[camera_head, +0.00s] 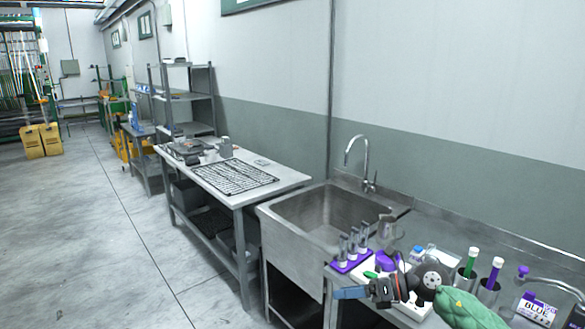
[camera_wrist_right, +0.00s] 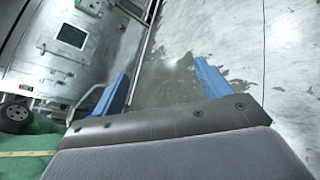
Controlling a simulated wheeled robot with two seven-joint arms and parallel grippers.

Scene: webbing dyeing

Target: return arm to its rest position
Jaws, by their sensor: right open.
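My right arm, with a green sleeve, comes in at the lower right of the head view. My right gripper (camera_head: 348,293) points left, in front of the sink-side counter's front edge. In the right wrist view its two blue fingers (camera_wrist_right: 162,82) stand wide apart with nothing between them, above a grey floor. My left arm and gripper are not in view.
The counter (camera_head: 437,238) holds a purple rack (camera_head: 352,262) with glass tubes, a glass jug (camera_head: 388,232), green and purple markers and a BLUE box (camera_head: 536,309). The steel sink (camera_head: 325,215) is left of it. A table with a black grid (camera_head: 234,177) stands beyond.

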